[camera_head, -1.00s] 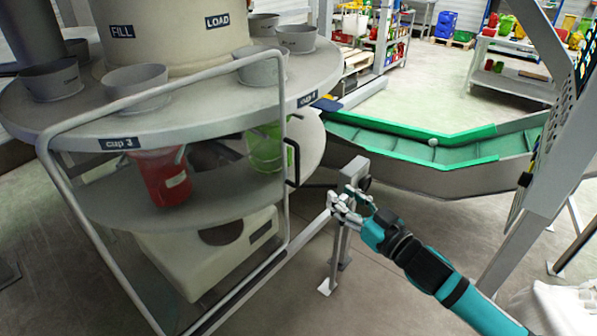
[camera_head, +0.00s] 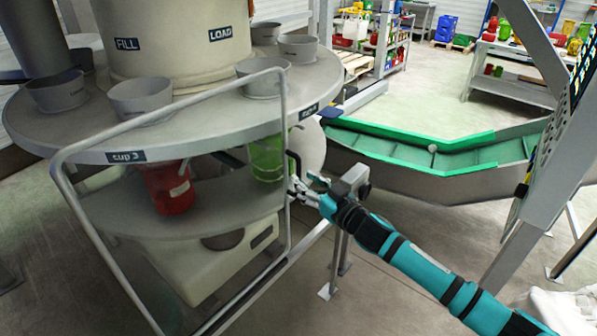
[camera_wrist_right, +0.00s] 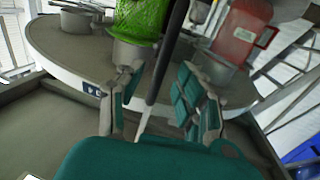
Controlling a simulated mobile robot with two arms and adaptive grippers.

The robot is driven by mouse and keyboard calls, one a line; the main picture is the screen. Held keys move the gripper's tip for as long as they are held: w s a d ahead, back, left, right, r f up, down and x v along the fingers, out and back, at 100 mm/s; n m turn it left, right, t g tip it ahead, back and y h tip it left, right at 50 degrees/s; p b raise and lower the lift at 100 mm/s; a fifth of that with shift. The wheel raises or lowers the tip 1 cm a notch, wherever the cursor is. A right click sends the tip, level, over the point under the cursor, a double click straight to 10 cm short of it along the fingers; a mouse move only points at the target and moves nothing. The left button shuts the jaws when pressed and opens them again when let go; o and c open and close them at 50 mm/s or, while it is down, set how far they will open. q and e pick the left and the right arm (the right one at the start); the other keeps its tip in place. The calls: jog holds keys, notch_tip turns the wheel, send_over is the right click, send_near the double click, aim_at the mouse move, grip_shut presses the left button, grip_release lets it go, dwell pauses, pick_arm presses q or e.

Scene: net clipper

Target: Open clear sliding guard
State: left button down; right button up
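The clear sliding guard (camera_head: 170,100) is a see-through panel in a bent grey tube frame, standing in front of the round cup table. Its black handle (camera_head: 292,165) is at the frame's right edge. My right gripper (camera_head: 300,186) is at the handle's lower end, in front of the frame's right upright. In the right wrist view, the gripper's two fingers (camera_wrist_right: 158,78) are apart, with a dark bar, apparently the handle (camera_wrist_right: 160,70), between them. Whether either finger touches it I cannot tell. My left gripper is not in view.
A red container (camera_head: 168,188) and a green one (camera_head: 267,158) hang below the round table (camera_head: 200,130). Grey cups stand on top. A green-edged conveyor (camera_head: 430,160) runs behind my right arm. A grey post (camera_head: 340,240) stands close by. Open floor lies at lower middle.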

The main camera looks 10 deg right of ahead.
jog(key=shift+x, duration=1.7)
grip_shut()
jog(key=shift+f, duration=0.1)
